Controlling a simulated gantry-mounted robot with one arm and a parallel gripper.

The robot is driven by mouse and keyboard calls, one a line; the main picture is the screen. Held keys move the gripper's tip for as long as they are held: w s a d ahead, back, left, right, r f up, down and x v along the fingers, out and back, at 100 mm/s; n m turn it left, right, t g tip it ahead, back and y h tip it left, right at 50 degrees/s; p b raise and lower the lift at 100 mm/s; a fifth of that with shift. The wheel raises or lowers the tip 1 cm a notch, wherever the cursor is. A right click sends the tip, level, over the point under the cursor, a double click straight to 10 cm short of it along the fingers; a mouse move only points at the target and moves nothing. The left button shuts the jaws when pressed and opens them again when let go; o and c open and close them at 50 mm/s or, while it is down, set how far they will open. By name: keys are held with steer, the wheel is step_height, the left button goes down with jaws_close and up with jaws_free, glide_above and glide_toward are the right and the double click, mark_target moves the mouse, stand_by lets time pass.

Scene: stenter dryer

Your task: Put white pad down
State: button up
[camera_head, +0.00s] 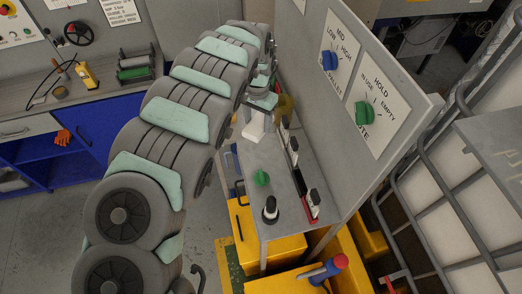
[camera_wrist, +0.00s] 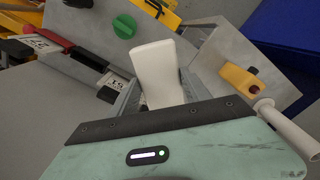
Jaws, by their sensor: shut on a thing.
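The white pad (camera_wrist: 158,68) is a pale block in the middle of the wrist view. My gripper (camera_head: 262,102) is shut on it, with grey jaws on both sides of the pad's lower part in the wrist view. In the head view the white pad (camera_head: 256,126) shows below my gripper, at the far end of a narrow grey bench top (camera_head: 275,190). I cannot tell whether the pad touches the bench top. My arm hides part of the bench's far left side.
A green knob (camera_head: 261,179), a black-and-white knob (camera_head: 270,210) and a red-based row of levers (camera_head: 313,206) stand on the bench. An upright grey panel (camera_head: 340,120) borders it on the right. A yellow-orange part (camera_wrist: 243,82) and a white rod (camera_wrist: 287,124) are right of the pad.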

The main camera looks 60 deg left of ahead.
step_height(320, 180, down, 10)
steer(key=shift+w+d+f+p, duration=0.1)
steer(key=shift+d+f+p, duration=0.1)
steer(key=shift+p, duration=0.25)
steer(key=shift+a+f, duration=0.2)
steer(key=shift+f, duration=0.4)
step_height(320, 180, down, 3)
steer(key=shift+d+f, duration=0.1)
steer(key=shift+f, duration=0.35)
steer(key=shift+f, duration=0.2)
steer(key=o, duration=1.5)
